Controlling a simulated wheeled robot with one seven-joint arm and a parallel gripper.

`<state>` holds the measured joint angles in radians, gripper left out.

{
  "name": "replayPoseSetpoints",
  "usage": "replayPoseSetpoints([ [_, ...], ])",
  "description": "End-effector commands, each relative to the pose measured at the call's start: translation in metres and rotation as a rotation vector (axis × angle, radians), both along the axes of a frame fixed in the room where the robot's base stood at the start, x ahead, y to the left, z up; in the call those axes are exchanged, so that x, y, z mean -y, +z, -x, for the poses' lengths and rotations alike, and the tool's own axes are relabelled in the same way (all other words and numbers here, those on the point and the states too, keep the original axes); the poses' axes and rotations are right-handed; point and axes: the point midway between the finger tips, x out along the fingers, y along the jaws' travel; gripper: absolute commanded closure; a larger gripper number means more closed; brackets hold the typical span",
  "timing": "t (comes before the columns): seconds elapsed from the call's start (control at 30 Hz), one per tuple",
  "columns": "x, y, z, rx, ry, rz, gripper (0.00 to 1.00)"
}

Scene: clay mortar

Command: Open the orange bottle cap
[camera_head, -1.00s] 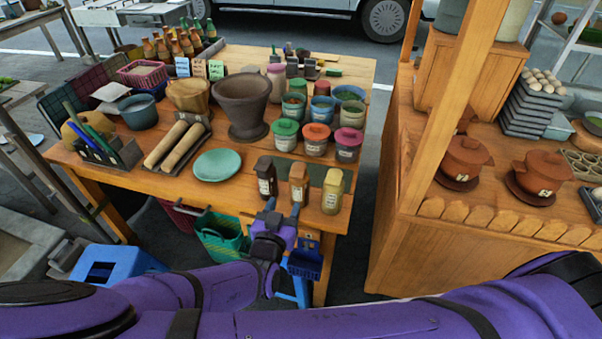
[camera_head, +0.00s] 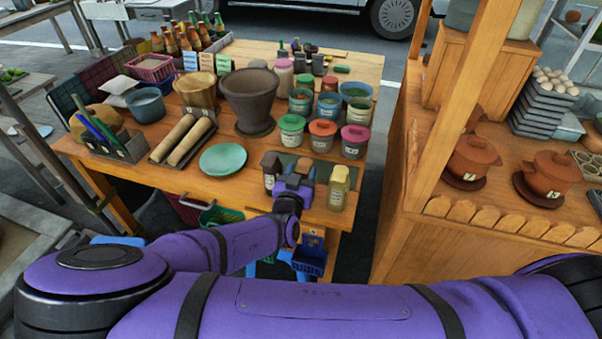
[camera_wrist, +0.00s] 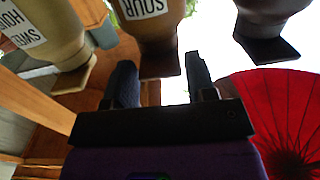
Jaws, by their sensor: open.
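Three small sauce bottles stand in a row at the table's front edge: a dark one (camera_head: 270,172), a middle orange-brown one (camera_head: 305,165) and a yellow one (camera_head: 338,188). My gripper (camera_head: 293,176) is at the middle bottle and hides most of it. The wrist view appears upside down. There the bottle labelled "SOUR" (camera_wrist: 148,30) has its brownish cap (camera_wrist: 155,70) between the open fingers (camera_wrist: 160,72); contact cannot be told. The yellow bottle (camera_wrist: 50,30) is left and the dark bottle (camera_wrist: 265,30) right. A jar with an orange lid (camera_head: 322,128) stands behind.
A green plate (camera_head: 222,159) lies left of the bottles. Green-lidded (camera_head: 291,123) and pink-lidded (camera_head: 355,134) jars flank the orange-lidded jar. A mortar (camera_head: 250,90) and rolling pins (camera_head: 183,138) are further left. A wooden stall post (camera_head: 455,120) stands to the right.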

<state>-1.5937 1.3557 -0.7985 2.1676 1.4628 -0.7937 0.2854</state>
Motion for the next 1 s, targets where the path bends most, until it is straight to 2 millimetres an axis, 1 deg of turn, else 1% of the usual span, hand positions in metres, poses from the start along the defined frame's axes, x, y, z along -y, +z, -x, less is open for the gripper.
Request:
replayPoseSetpoints([
  [0.27,0.0003,0.0001,-0.0014,0.0,0.0,0.0,0.49],
  [0.37,0.0003,0.0,-0.0013,-0.001,0.0,0.0,0.7],
  [0.4,0.0003,0.0,-0.0013,-0.001,0.0,0.0,0.79],
  [0.5,0.0003,0.0,-0.0012,-0.001,0.0,0.0,0.98],
  [0.77,0.0001,0.0012,-0.0012,-0.016,0.0,-0.005,0.99],
  [1.0,0.0008,0.0077,-0.0021,-0.097,-0.002,-0.035,0.99],
])
